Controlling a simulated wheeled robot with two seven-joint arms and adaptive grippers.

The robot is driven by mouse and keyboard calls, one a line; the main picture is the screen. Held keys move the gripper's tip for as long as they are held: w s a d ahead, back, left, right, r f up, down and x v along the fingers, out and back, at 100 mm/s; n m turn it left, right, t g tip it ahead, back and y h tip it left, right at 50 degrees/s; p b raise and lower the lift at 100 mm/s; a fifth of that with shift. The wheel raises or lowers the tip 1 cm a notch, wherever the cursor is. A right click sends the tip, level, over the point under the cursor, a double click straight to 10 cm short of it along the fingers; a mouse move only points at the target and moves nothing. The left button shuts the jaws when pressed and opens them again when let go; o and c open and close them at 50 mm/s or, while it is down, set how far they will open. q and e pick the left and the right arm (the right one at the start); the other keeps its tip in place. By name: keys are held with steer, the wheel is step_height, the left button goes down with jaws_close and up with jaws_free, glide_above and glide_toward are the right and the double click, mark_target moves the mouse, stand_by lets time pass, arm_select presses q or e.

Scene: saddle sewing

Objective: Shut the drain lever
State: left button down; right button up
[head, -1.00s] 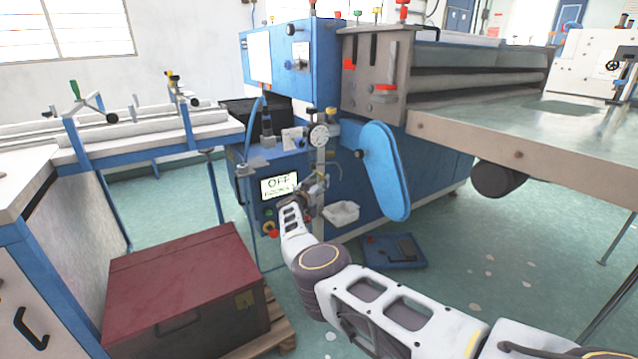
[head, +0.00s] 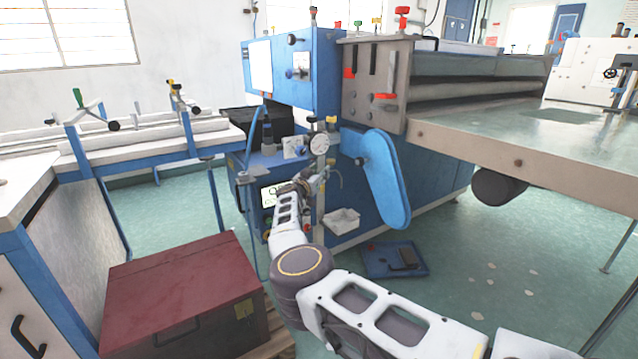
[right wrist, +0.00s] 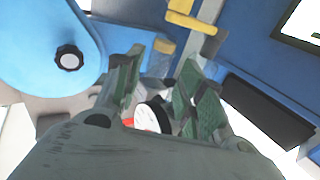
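My right gripper (head: 312,183) is in front of the pipework below the round gauge (head: 319,144). In the right wrist view the gripper (right wrist: 160,92) has its fingers spread, with no object held between them. The gauge (right wrist: 152,116) shows low between the fingers there, seemingly behind them. A yellow piece (right wrist: 163,46) shows just beyond the fingertips, and a yellow bar (right wrist: 190,20) crosses a grey post farther up. Either could be the drain lever; I cannot tell which, nor its position. In the head view the gripper and wrist hide the lower pipework. My left gripper is not in view.
The blue machine's rounded cover (head: 386,180) is right of the gripper; its knob shows in the wrist view (right wrist: 69,58). A partly covered display (head: 268,196) is left. A red chest (head: 180,285) stands front left.

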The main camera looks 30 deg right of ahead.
step_height(320, 180, up, 3)
steer(key=shift+f, duration=0.1)
steer(key=shift+c, duration=0.5)
